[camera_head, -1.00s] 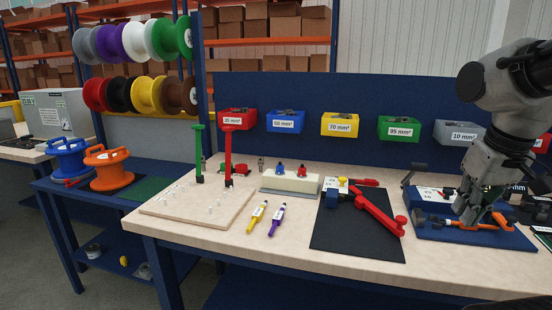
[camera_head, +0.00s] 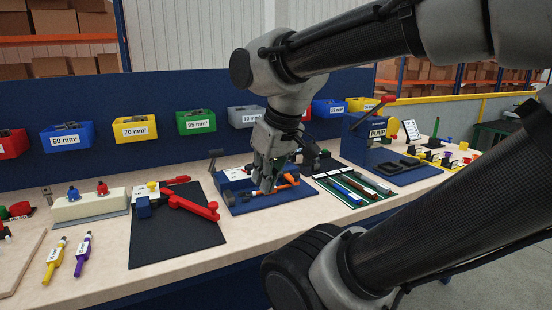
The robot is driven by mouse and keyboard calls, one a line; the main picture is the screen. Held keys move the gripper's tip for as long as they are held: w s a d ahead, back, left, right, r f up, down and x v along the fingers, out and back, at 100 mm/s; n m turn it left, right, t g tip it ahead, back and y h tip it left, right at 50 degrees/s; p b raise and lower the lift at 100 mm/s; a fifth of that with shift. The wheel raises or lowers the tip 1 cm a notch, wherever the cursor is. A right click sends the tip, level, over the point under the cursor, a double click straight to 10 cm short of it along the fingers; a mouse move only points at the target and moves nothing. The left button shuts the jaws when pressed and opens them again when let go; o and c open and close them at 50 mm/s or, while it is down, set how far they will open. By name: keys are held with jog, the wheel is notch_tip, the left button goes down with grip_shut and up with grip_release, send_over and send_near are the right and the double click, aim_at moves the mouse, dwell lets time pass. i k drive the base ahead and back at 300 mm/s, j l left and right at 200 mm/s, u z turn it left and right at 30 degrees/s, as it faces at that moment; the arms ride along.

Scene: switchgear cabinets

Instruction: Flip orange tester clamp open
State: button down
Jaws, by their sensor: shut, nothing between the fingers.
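The tester (camera_head: 235,198) is a blue base on the workbench, right of the black mat. An orange clamp (camera_head: 287,186) lies low along the front right of its base. A dark cylindrical end shows at the clamp's left. My gripper (camera_head: 266,188) is shut and points down over the clamp, at its left part. Its fingers hide part of the clamp, and I cannot tell whether they touch it. The clamp looks lowered, but its hinge is hard to make out.
A black mat (camera_head: 160,245) with a red-handled tool (camera_head: 193,207) lies left of the tester. A green tray (camera_head: 347,193) with several bars lies to the right, before the blue pump stand (camera_head: 385,166). Coloured bins (camera_head: 196,122) hang behind. My arm crosses the right side.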

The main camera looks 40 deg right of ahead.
aim_at(290, 179)
jog(key=z, duration=1.05)
